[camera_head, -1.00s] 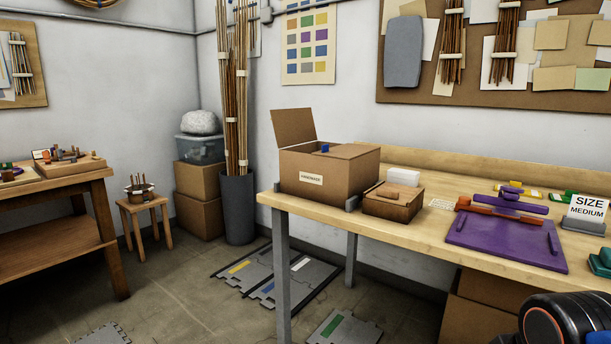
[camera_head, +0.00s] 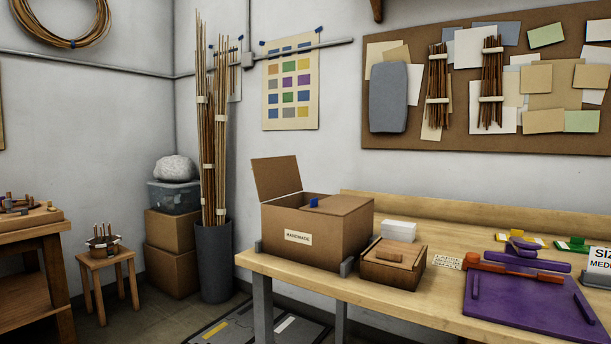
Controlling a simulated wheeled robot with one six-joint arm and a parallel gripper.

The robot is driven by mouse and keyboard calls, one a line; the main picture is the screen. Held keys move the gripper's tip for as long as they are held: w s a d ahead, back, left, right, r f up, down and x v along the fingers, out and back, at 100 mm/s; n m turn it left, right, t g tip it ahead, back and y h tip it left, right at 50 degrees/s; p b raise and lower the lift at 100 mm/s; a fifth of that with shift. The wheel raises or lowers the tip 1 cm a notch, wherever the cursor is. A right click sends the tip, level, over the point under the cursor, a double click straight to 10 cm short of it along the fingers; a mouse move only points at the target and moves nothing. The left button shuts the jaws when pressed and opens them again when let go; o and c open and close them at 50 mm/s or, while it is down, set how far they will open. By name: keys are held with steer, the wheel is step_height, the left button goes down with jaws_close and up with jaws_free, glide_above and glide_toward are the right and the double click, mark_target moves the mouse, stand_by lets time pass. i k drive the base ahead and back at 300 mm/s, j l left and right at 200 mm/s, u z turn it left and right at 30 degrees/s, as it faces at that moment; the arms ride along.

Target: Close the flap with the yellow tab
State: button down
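A cardboard box (camera_head: 307,245) labelled "HANDMADE" stands on the wooden workbench (camera_head: 300,285). Its left flap (camera_head: 277,178) stands up and open, leaning a little outward. The right side of its top is covered by a flap (camera_head: 344,204) lying about level. A small blue tab (camera_head: 314,202) shows at that flap's inner edge. I see no yellow tab on the box; the outer face of the raised flap is hidden. My gripper is not in view.
Grey brackets (camera_head: 347,267) stand at the box's lower corners. A small wooden box (camera_head: 393,265) and a white block (camera_head: 399,231) are close on its right. A purple board (camera_head: 525,300) lies further right. Cane bundles (camera_head: 212,150) stand behind left. The space above the box is clear.

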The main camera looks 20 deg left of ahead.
mark_target(275, 177)
steer(key=i+j+z, duration=0.15)
steer(key=j, duration=0.55)
steer(key=i+j+z, duration=0.2)
steer(key=j, duration=0.55)
steer(key=j+z, duration=0.15)
steer(key=j, duration=0.55)
steer(key=i+j, duration=0.1)
steer(key=j, duration=1)
steer(key=i+j, duration=0.1)
steer(key=j, duration=1.05)
steer(key=k+l+z, duration=0.5)
steer(key=k+l, duration=0.15)
steer(key=l, duration=0.15)
